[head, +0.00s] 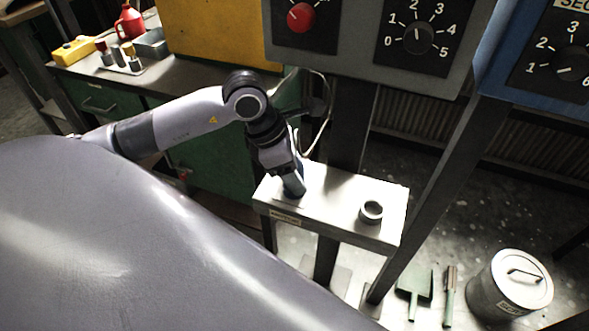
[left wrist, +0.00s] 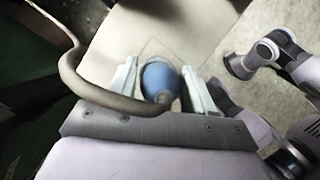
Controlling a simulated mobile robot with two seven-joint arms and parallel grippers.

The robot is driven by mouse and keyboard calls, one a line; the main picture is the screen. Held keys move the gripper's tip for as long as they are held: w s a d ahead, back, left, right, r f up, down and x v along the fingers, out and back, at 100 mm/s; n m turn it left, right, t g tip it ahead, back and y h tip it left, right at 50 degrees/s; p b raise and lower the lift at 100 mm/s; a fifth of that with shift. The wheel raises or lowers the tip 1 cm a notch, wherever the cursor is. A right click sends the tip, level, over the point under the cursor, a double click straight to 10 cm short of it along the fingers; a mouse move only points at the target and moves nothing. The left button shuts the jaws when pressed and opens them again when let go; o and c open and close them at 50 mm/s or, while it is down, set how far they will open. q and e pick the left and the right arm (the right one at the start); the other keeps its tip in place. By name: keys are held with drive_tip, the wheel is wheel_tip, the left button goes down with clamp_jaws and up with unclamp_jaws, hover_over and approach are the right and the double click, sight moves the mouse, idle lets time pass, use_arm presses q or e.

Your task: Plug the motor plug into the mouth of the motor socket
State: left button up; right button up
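The motor plug (left wrist: 158,78) is blue and rounded, with a thick grey-brown cable curving off to the upper left in the left wrist view. In the head view it (head: 294,185) is mostly hidden by my left gripper (head: 290,176), at the left end of a pale shelf (head: 330,195). In the left wrist view my left gripper's fingers (left wrist: 160,75) stand on either side of the plug, very close to it; whether they press on it is unclear. The motor socket (head: 371,212), a grey ring with an open top, stands at the shelf's right end. My right gripper is not visible in the head view.
Posts and control boxes with dials (head: 417,38) rise behind the shelf. The thin plug cable (head: 326,118) hangs behind my left gripper. A lidded bin (head: 510,285) and a dustpan (head: 415,284) are on the floor. The shelf between plug and socket is clear.

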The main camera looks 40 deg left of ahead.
use_arm(q)
drive_tip(key=shift+o, duration=0.3)
drive_tip(key=o, duration=0.5)
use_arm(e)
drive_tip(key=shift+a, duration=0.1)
use_arm(q)
drive_tip(key=shift+a+r, duration=0.2)
drive_tip(key=shift+r, duration=0.35)
drive_tip(key=v, duration=0.6)
drive_tip(key=shift+s, duration=0.2)
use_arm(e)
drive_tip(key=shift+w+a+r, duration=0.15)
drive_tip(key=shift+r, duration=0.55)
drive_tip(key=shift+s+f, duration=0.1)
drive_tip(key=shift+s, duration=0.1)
